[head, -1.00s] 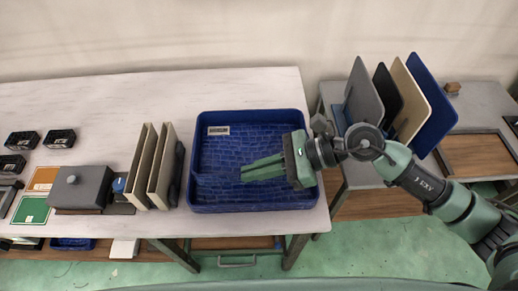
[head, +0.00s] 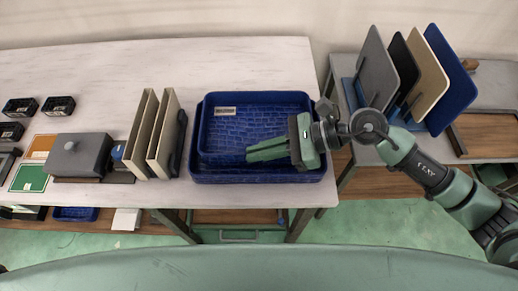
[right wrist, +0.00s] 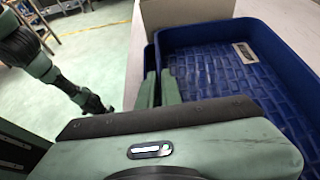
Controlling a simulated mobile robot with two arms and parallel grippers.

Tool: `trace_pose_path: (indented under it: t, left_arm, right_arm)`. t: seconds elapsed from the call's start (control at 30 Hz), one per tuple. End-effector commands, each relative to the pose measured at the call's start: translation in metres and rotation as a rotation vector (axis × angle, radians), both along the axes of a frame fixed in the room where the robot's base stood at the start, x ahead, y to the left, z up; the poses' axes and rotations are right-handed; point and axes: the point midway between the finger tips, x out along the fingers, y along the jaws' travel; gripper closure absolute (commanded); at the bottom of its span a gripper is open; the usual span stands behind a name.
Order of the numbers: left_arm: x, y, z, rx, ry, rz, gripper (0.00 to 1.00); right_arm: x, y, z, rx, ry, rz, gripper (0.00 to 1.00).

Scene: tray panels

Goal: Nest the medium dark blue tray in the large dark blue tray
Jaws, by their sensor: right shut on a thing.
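The medium dark blue tray (head: 206,132), with a woven-look floor and a pale label, lies over the large dark blue tray (head: 255,177) at the table's front right. The large tray shows along the left and front sides; its back is hidden. I cannot tell whether the medium tray rests inside or hangs just above. My left gripper is out of view.
Beige upright panels (head: 160,135) stand close left of the trays, with a grey lidded box (head: 78,157) beyond. A side table at right holds a rack of upright panels (head: 410,80). The table behind the trays is clear.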

Motion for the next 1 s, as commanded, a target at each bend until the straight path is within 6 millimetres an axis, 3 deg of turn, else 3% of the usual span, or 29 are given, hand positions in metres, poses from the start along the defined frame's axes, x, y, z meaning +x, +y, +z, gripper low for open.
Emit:
trace_pose_path:
  t: [0.37, 0.5, 1.0]
  left_arm:
    - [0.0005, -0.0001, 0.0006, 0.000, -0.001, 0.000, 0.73]
    - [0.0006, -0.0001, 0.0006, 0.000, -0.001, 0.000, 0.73]
    - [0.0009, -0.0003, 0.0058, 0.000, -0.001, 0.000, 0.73]
  right_arm:
    - [0.0004, 0.0001, 0.0013, 0.001, -0.002, 0.000, 1.00]
    - [0.0004, 0.0000, 0.0012, 0.001, -0.002, 0.000, 0.69]
    - [0.0002, -0.0003, 0.0082, 0.000, -0.001, 0.000, 0.69]
